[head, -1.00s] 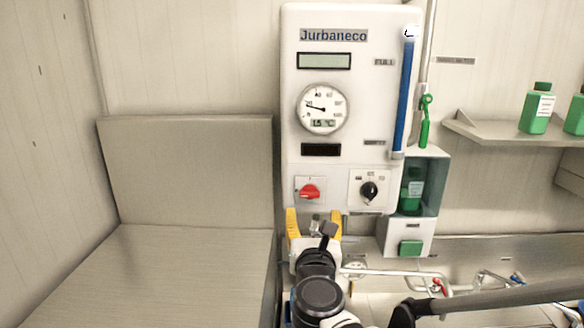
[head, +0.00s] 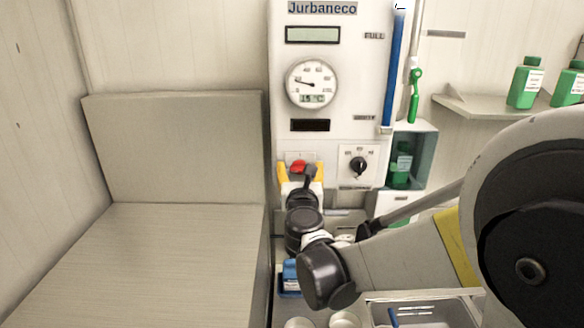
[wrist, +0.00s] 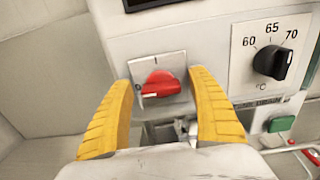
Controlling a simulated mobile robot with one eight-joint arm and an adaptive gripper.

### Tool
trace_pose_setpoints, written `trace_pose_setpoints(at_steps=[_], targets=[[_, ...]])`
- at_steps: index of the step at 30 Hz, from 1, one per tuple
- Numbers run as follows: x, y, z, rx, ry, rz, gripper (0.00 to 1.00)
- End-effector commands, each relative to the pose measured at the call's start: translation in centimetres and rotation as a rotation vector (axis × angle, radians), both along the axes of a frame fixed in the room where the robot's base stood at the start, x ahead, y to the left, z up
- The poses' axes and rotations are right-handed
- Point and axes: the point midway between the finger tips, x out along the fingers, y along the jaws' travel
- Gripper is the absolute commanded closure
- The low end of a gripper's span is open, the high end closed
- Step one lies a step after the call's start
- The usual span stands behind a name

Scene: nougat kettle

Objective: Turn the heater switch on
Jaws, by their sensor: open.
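The red heater switch (head: 299,167) is a rotary knob on a pale square plate, low on the white heater unit (head: 338,100). In the wrist view the red knob (wrist: 161,84) shows between and beyond my fingertips, its handle lying roughly sideways, with a mark above it on the plate. My gripper (head: 301,172) has yellow fingers spread on either side of the switch plate. My gripper (wrist: 163,80) is open and empty in the wrist view. I cannot tell whether either finger touches the panel. My gripper hides the lower part of the switch in the head view.
A black temperature dial (wrist: 272,62) marked 60, 65 and 70 sits right of the switch. A gauge (head: 312,83) is above. A green-bottle holder (head: 426,150) stands at right. A grey bench-like block (head: 170,260) fills the left.

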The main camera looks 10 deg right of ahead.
Motion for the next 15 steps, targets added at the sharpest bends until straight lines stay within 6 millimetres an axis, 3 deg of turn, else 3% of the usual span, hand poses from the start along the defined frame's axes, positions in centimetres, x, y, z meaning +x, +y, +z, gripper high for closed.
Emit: trace_pose_setpoints(at_steps=[2, 7, 8, 15], targets=[[-0.01, -0.01, 0.00, 0.000, 0.000, 0.000, 0.32], [-0.02, -0.01, 0.00, 0.000, 0.000, -0.001, 0.79], [-0.02, -0.01, 0.00, 0.000, 0.000, -0.001, 0.85], [-0.01, -0.01, 0.01, 0.002, 0.000, -0.001, 0.85]])
